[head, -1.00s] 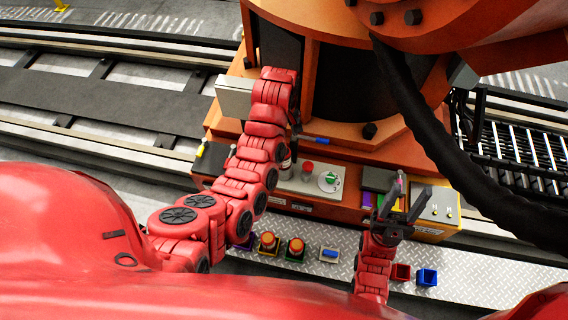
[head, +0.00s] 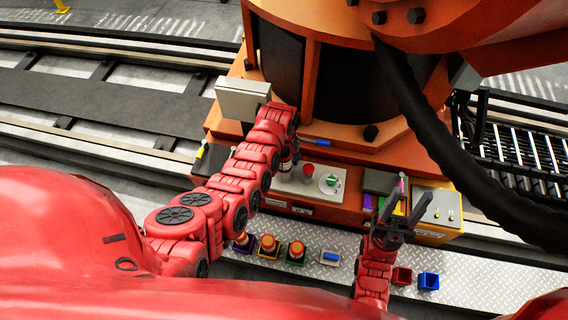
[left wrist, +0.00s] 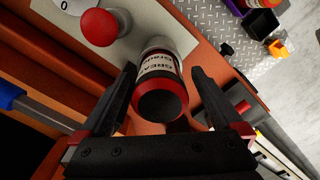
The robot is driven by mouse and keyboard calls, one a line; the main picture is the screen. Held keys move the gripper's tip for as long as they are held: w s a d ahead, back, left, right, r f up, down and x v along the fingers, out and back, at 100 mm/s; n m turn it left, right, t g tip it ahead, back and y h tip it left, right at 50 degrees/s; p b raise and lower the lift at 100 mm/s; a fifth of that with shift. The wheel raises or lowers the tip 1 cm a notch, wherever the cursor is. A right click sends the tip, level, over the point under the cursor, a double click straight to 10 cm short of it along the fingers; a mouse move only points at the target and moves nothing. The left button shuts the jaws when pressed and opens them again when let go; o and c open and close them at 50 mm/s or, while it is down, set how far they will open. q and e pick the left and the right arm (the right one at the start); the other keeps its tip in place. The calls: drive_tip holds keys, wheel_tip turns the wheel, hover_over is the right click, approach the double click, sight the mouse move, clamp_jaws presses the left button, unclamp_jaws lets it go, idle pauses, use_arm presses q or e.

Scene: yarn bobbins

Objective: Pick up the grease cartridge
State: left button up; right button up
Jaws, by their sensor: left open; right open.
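The grease cartridge (left wrist: 160,80) is a cylinder with a white lettered label, red bands and a dark end, seen nearly end-on in the left wrist view. In the head view it stands partly hidden behind my left arm (head: 287,160), on the orange machine's ledge. My left gripper (left wrist: 164,72) is open, with one finger on each side of the cartridge; I cannot tell whether either finger touches it. In the head view its fingers are hidden by the arm. My right gripper (head: 408,212) is open and empty, fingers up, in front of the ledge's right end.
Next to the cartridge is a panel with a red button (left wrist: 100,27) and a green rotary switch (head: 330,181). A blue-handled tool (left wrist: 12,97) lies nearby. A grey box (head: 242,99) is behind the left arm.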

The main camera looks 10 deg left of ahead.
use_arm(q)
drive_tip(key=shift+f, duration=0.45)
drive_tip(key=c, duration=1.5)
